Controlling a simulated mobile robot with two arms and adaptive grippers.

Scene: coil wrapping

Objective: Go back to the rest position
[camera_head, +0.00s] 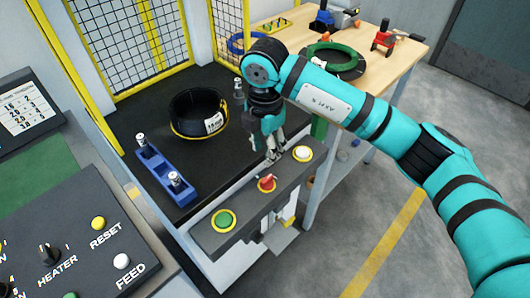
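My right arm comes in from the right side of the head view, bends over the workbench and points its gripper down. My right gripper (273,155) hangs just above the button panel, near the red knob (267,184) and to the left of the white button (302,154). Its fingers are small and dark here, and I cannot tell whether they are open or shut, or whether they touch the panel. No held object shows. My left gripper is not in view.
A black coil (198,113) and a blue fixture (166,178) sit on the black worktop. The panel also has a green button (223,220). Yellow-framed mesh fencing (128,40) stands behind. A wooden table (392,50) holds a green coil (334,58). A control console (75,235) is at lower left.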

